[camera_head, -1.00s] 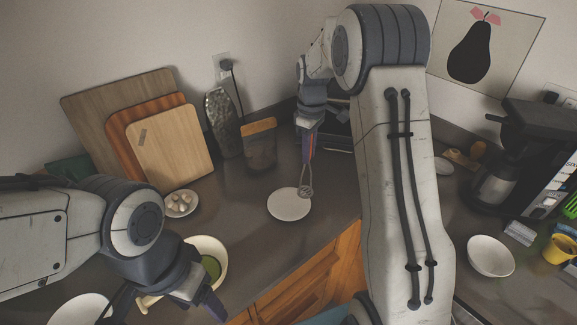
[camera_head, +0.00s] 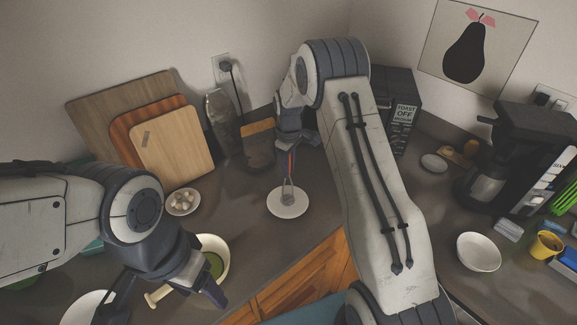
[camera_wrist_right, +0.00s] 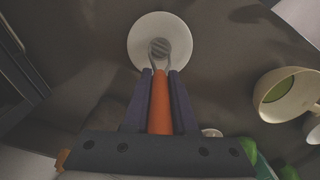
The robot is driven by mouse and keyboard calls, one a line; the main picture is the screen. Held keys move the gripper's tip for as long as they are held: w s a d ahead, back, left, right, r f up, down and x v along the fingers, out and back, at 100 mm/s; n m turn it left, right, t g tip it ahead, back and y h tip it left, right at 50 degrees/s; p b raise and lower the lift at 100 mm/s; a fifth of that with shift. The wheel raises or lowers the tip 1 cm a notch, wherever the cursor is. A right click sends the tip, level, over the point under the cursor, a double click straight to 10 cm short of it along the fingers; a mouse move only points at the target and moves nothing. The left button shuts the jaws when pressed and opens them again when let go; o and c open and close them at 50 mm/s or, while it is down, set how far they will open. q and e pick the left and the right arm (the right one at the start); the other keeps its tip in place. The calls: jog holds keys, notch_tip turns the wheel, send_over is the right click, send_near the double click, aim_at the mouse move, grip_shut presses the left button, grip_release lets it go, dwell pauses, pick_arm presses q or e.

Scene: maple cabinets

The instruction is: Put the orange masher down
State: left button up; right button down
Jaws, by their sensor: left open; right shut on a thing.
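The orange masher hangs head down in my right gripper (camera_head: 291,152). Its metal head (camera_head: 287,194) is over the white plate (camera_head: 274,208) on the counter. The right wrist view shows the orange handle (camera_wrist_right: 160,108) between the two fingers of the right gripper (camera_wrist_right: 159,78), and the wire head overlapping the plate (camera_wrist_right: 141,34). I cannot tell whether the head touches the plate. My left gripper (camera_head: 208,291) is open at the lower left, beside the cream bowl (camera_head: 222,248) and partly in front of it.
The cream bowl holds something green. A small dish of white pieces (camera_head: 183,202) stands left of the plate. Cutting boards (camera_head: 168,143) lean on the wall. A white bowl (camera_head: 479,251), coffee maker (camera_head: 495,165) and yellow cup (camera_head: 546,245) are at right. A dark toaster box (camera_head: 402,118) stands behind my right arm.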

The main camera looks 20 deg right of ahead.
jog(key=shift+f, duration=0.2)
jog(key=c, duration=0.7)
grip_release()
jog(key=shift+r, duration=0.1)
jog(key=shift+r, duration=0.1)
